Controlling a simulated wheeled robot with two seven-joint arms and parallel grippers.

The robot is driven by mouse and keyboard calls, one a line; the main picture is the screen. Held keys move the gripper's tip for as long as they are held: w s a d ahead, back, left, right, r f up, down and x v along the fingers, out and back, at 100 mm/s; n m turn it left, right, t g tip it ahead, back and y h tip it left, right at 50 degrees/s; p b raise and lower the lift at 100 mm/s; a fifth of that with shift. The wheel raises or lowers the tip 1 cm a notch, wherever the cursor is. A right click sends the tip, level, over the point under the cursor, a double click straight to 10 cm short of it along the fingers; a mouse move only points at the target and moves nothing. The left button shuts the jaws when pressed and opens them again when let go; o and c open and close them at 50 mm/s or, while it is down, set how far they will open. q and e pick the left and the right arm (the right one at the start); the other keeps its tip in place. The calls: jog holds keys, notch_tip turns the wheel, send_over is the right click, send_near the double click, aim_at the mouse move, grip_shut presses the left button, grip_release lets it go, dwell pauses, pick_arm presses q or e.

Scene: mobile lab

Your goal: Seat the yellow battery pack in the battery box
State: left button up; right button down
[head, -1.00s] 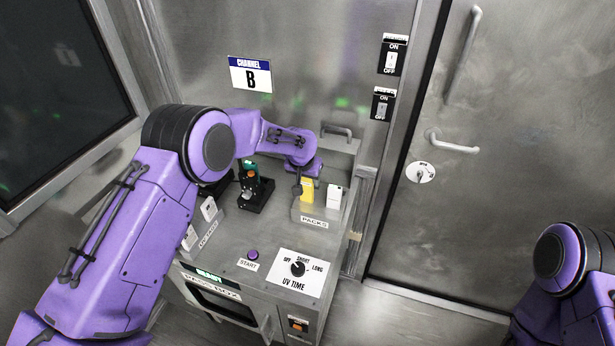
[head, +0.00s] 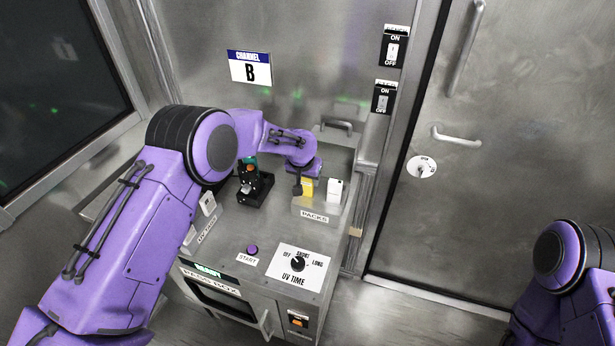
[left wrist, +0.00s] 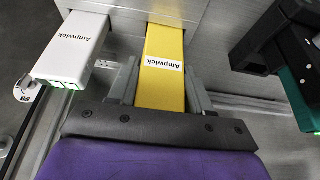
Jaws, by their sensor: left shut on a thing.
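The yellow battery pack (head: 307,187) stands in the holder labelled PACKS (head: 314,216) on the bench, beside a white pack. My left gripper (head: 299,187) is at the yellow pack. In the left wrist view the yellow pack (left wrist: 164,62) lies between the two grey fingers of the left gripper (left wrist: 160,84), which is shut on it. Its label reads Ampwick. The pack's far end is cut off in that view. I cannot tell which part is the battery box. My right gripper is out of view; only purple parts of my right arm show at the right edge.
The white pack (head: 335,190) stands close right of the yellow one; it also shows in the left wrist view (left wrist: 72,48). A black device with a teal part (head: 254,188) stands to the left. A UV TIME dial (head: 298,263) and START button (head: 252,249) are in front.

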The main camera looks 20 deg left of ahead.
pick_arm(q)
jog(key=shift+f+b, duration=0.35)
jog(key=shift+f, duration=0.35)
jog(key=o, duration=1.2)
jog(key=shift+o, duration=0.2)
jog(key=b+v, duration=0.2)
jog(key=v, duration=0.8)
jog(key=shift+r+b, duration=0.25)
jog(key=shift+b, duration=0.1)
jog(key=shift+s+d, duration=0.1)
